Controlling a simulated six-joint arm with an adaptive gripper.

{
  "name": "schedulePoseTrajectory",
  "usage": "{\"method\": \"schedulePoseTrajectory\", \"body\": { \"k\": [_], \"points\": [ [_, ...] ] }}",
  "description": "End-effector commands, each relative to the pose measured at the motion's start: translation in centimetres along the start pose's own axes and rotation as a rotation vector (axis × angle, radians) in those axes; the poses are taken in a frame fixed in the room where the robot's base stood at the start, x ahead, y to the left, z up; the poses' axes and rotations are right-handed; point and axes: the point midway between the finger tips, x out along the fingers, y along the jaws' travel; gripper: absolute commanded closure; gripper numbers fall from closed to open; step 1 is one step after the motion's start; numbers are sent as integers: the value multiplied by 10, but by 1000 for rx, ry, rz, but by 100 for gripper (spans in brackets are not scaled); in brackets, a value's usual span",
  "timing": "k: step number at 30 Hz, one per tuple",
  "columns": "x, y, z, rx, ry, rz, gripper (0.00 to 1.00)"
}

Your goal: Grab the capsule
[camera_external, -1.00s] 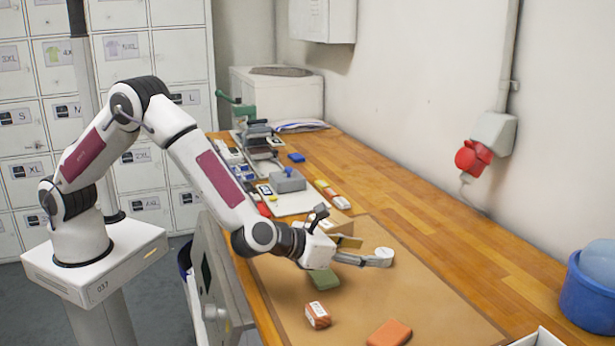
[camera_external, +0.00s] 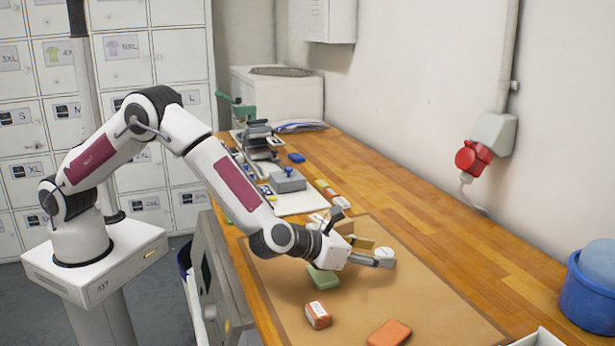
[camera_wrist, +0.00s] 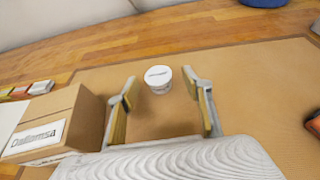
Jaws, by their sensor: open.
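I take the capsule to be the small white round tub with a printed lid. It stands upright on the brown mat in the wrist view (camera_wrist: 158,79) and shows beside my fingertips in the external view (camera_external: 385,252). My gripper (camera_wrist: 166,103) is open, with its two yellow-padded fingers spread. In the wrist view the tub appears between and slightly beyond the fingertips, and nothing is held. In the external view my gripper (camera_external: 376,253) is low over the mat, and a finger partly hides the tub.
A cardboard box (camera_wrist: 60,122) with a white label stands close to the left finger. A green block (camera_external: 322,279), a red-and-white box (camera_external: 318,315) and an orange block (camera_external: 389,333) lie on the mat.

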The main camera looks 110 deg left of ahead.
Motion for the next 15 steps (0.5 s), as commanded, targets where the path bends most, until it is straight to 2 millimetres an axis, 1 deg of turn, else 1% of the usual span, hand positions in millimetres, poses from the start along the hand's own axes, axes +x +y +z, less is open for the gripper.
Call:
{"method": "schedulePoseTrajectory", "body": {
  "k": [3, 6, 12, 15],
  "points": [
    [15, 3, -1, 0, 0, 2, 50],
    [24, 3, -1, 1, 1, 0, 50],
    [36, 3, -1, 1, 1, 0, 50],
    [37, 3, -1, 1, 1, 0, 50]
  ]
}}
